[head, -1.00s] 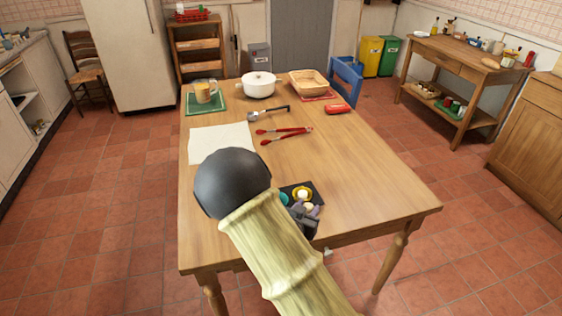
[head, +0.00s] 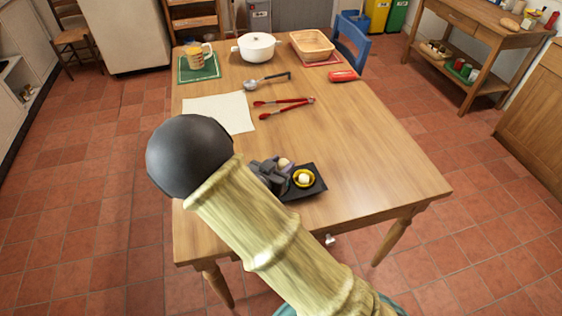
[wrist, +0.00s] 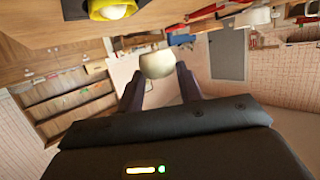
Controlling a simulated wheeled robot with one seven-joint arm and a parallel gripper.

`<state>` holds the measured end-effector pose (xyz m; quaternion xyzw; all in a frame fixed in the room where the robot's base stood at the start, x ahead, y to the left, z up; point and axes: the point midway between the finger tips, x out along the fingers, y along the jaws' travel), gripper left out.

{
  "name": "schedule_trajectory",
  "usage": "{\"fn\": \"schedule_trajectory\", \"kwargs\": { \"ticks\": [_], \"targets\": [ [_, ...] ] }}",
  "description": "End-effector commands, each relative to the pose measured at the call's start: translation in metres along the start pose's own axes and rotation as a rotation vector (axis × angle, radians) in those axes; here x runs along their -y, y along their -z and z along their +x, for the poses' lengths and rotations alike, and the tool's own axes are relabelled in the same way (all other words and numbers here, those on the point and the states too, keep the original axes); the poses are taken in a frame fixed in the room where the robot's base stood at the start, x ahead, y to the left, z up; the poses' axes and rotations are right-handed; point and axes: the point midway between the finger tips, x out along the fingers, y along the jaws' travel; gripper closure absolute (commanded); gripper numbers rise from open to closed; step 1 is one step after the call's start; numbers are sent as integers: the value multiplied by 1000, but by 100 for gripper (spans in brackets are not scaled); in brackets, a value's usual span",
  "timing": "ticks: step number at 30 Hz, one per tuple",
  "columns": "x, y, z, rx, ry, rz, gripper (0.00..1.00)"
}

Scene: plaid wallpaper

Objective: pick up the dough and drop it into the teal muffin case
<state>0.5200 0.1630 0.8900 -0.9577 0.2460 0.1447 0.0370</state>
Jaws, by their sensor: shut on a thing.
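My gripper (head: 279,168) is shut on a pale ball of dough (head: 286,162), just left of the yellow muffin case (head: 303,178) in the head view. In the wrist view the dough (wrist: 157,65) sits between the two fingertips (wrist: 158,78). A black tray (head: 312,191) lies at the table's near part, partly behind my gripper. The yellow case holds a pale lump; it also shows at the top of the wrist view (wrist: 105,12). The teal muffin case is not visible now; my gripper covers the left part of the tray.
Red tongs (head: 285,105), a white sheet (head: 221,113), a ladle (head: 258,83) and a red object (head: 342,76) lie farther back. A white pot (head: 257,47), a basket (head: 312,44) and a mug (head: 196,57) stand at the far end. The table's right side is clear.

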Motion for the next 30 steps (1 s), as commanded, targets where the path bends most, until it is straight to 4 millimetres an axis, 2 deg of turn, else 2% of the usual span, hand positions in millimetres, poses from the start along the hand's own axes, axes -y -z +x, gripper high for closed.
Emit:
{"fn": "schedule_trajectory", "kwargs": {
  "ticks": [8,21,30],
  "targets": [
    [0,-11,4,-1,0,0,86],
    [-1,-54,17,0,-1,1,86],
    [-1,-57,19,0,-2,1,86]
  ]
}}
